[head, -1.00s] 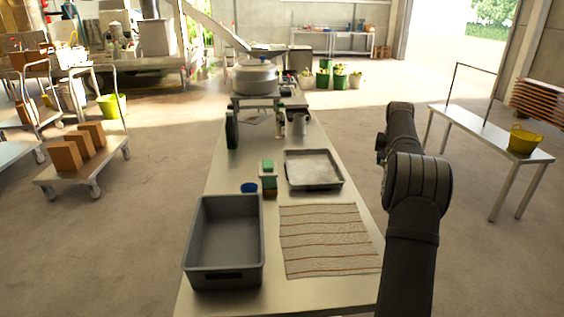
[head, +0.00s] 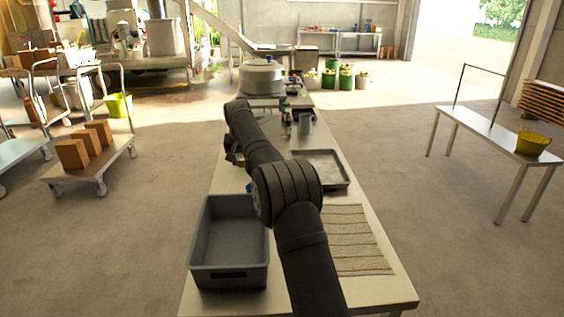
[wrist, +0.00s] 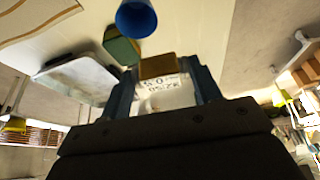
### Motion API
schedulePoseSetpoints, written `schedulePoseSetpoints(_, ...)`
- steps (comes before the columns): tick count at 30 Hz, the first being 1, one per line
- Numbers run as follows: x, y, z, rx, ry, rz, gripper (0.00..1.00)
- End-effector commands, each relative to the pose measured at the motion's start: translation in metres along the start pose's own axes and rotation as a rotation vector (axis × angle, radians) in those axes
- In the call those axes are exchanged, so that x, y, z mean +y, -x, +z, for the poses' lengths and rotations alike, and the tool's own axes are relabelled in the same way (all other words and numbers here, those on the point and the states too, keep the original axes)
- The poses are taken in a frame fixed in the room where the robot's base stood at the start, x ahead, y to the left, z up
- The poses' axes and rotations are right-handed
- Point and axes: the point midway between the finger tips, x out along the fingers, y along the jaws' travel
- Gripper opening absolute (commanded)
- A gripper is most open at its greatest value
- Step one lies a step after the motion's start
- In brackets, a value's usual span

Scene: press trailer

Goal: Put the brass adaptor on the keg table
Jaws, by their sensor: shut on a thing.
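In the wrist view my gripper (wrist: 162,70) is shut on a small brown-gold block (wrist: 158,67), which looks like the brass adaptor. A pale face with dark lettering shows below the block, between the fingers. In the head view my own arm hides the held piece. It reaches over the long steel table (head: 385,292), its far end left of the table's middle. I cannot tell for sure which table is the keg table; a large silver lidded vessel (head: 261,77) stands at the long table's far end.
A grey bin (head: 228,273) and a striped cloth (head: 360,245) lie at the near end. A metal tray (head: 335,172) and a grey jug (head: 306,123) stand farther back. A blue cup (wrist: 136,18) and green-topped block (wrist: 122,47) are near the held piece. A side bench (head: 480,130) holds a yellow tub (head: 532,143).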

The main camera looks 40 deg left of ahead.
Motion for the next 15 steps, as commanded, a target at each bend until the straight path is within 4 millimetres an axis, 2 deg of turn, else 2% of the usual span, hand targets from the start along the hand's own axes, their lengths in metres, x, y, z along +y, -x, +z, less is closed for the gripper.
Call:
schedulePoseSetpoints(1,-0.015,0.002,0.004,0.001,0.013,-0.006,0.28)
schedulePoseSetpoints(3,-0.032,0.004,0.009,0.002,0.026,-0.012,0.28)
schedulePoseSetpoints(8,-0.062,0.008,0.018,0.003,0.051,-0.023,0.28)
schedulePoseSetpoints(15,-0.061,-0.025,0.032,0.0,0.051,-0.021,0.28)
